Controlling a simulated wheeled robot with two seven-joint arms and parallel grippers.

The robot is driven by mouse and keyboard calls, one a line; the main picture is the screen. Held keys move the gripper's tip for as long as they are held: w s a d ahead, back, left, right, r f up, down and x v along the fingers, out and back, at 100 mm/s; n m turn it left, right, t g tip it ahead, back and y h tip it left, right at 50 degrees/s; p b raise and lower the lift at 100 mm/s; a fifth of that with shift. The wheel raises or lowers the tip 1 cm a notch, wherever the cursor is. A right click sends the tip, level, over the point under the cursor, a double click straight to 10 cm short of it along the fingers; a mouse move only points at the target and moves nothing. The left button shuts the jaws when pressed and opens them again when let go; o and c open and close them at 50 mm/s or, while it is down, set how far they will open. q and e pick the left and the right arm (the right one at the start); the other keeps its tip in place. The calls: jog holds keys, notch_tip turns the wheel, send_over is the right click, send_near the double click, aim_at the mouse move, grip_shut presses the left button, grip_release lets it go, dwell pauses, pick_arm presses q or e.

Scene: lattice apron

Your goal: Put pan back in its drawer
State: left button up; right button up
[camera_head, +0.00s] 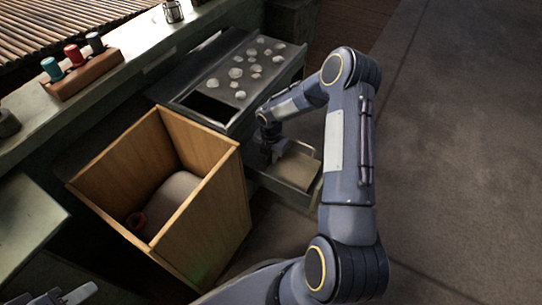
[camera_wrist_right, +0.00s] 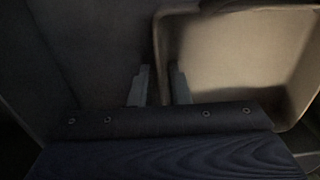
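A shallow grey pan-like tray (camera_head: 306,172) with a pale inside floor juts from the low front of the dark unit in the head view. I cannot tell whether this is the pan, its drawer, or one within the other. My right gripper (camera_head: 276,150) is at the tray's left side, partly hidden by its own arm. In the right wrist view the same tray (camera_wrist_right: 235,65) fills the right side. The right fingers (camera_wrist_right: 159,88) are apart, with the tray's left wall lying between or just beyond them. My left gripper (camera_head: 62,297) shows at the bottom left corner, empty, its fingers apart.
The unit's dark top (camera_head: 262,50) carries several pale lumps and has a dark opening. A tall open wooden bin (camera_head: 212,215) holding a rounded pale object stands left of the tray. A rack with coloured bottles (camera_head: 85,78) sits on the counter. The floor at right is clear.

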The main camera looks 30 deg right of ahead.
jog(key=shift+o, duration=0.7)
